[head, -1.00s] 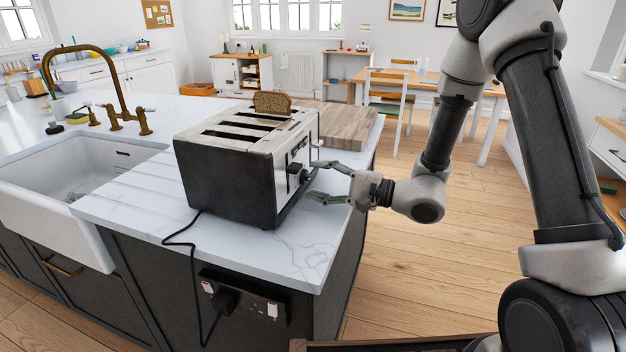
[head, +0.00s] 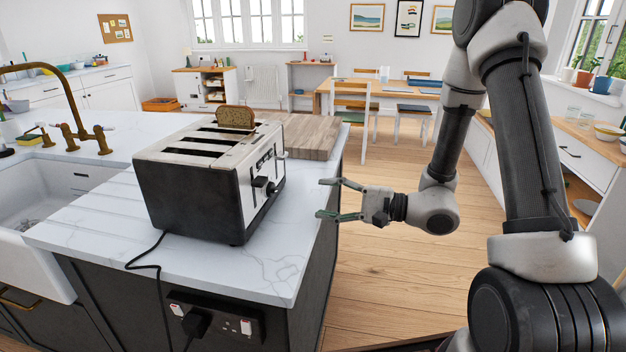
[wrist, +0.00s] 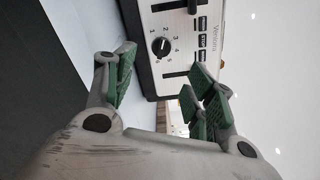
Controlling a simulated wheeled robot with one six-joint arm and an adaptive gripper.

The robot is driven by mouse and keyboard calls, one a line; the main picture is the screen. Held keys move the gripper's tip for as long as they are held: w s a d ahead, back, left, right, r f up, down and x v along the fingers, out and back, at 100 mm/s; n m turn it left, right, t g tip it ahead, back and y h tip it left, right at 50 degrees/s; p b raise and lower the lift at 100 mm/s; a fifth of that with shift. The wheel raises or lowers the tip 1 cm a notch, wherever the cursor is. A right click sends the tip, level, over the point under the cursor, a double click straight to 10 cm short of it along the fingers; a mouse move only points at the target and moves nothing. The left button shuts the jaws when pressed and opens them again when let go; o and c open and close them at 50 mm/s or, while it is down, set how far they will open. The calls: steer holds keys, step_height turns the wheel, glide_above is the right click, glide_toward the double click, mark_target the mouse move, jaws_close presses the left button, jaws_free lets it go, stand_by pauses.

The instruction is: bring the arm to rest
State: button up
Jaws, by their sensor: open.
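My gripper (head: 340,199) is open and empty, to the right of the worktop's edge in the head view, with its fingers pointing left. A clear gap lies between it and the toaster (head: 190,192). My arm is bent at the right of the head view.
The island worktop (head: 110,222) has a sink (head: 40,205), a brass tap (head: 65,110) and a wooden board (head: 310,135). The toaster's cord (head: 158,275) runs to a socket on the island's side. A dining table (head: 400,90) stands behind; wooden floor is clear right of the island.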

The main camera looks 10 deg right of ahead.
steer(key=s+d+f+g+h, duration=0.2)
steer(key=s+f+g, duration=0.2)
steer(key=s+g, duration=0.55)
steer(key=s+d+n+g+h, duration=0.2)
steer(key=s+d+n+h, duration=0.25)
steer(key=s+d, duration=0.4)
steer(key=d+r+n+t+h, duration=0.35)
steer(key=d+r+h, duration=0.4)
steer(key=d, duration=0.35)
step_height(320, 180, up, 10)
steer(key=d+n+t+h, duration=0.1)
steer(key=d+t+h, duration=0.1)
steer(key=t, duration=0.3)
steer(key=shift+s+d+t+h, duration=0.3)
steer(key=shift+s+d+t, duration=0.1)
steer(key=shift+s, duration=0.05)
